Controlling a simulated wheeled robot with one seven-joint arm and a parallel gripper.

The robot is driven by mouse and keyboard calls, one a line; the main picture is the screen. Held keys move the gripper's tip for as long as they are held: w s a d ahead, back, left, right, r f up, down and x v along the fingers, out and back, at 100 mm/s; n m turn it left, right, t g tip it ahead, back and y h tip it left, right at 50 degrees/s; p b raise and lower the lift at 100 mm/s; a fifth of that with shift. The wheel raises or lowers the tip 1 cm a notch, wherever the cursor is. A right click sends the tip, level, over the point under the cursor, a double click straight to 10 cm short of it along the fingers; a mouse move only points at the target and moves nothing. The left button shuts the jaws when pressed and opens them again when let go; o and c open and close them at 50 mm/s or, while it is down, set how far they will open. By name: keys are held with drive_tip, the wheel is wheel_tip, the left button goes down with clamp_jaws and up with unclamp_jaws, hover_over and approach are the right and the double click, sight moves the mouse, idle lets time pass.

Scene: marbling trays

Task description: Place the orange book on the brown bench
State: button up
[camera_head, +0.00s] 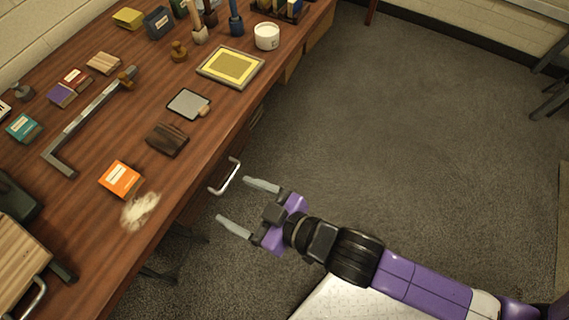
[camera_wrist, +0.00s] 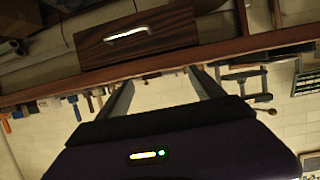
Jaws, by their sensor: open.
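The orange book (camera_head: 120,179), with a pale label on its cover, lies flat on the brown wooden bench top (camera_head: 105,240), near the front edge. My gripper (camera_head: 232,198) is open and empty, out past the bench's front edge, to the right of the book and apart from it. In the wrist view my gripper (camera_wrist: 161,76) points toward the bench's underside and a drawer (camera_wrist: 138,35) with a metal handle. The orange book cannot be made out in the wrist view.
A pale fluffy tuft (camera_head: 140,210) lies just below the book. A dark brown block (camera_head: 167,140), a grey-topped pad (camera_head: 188,104) and a long metal clamp (camera_head: 85,122) lie around it. The drawer handle (camera_head: 225,176) sticks out near my fingers. Open floor is to the right.

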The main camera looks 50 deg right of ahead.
drive_tip(key=s+d+r+m+h, duration=0.1)
drive_tip(key=s+d+r, duration=0.1)
drive_tip(key=s, duration=0.4)
drive_tip(key=s+d+r+m+t+h, duration=0.1)
drive_tip(key=s+d+r, duration=0.1)
drive_tip(key=s+d, duration=0.2)
drive_tip(key=s+d+r+h, duration=0.1)
drive_tip(key=s+d+r, duration=0.2)
drive_tip(key=s, duration=0.4)
drive_tip(key=shift+s+d+m, duration=0.4)
drive_tip(key=shift+d, duration=0.1)
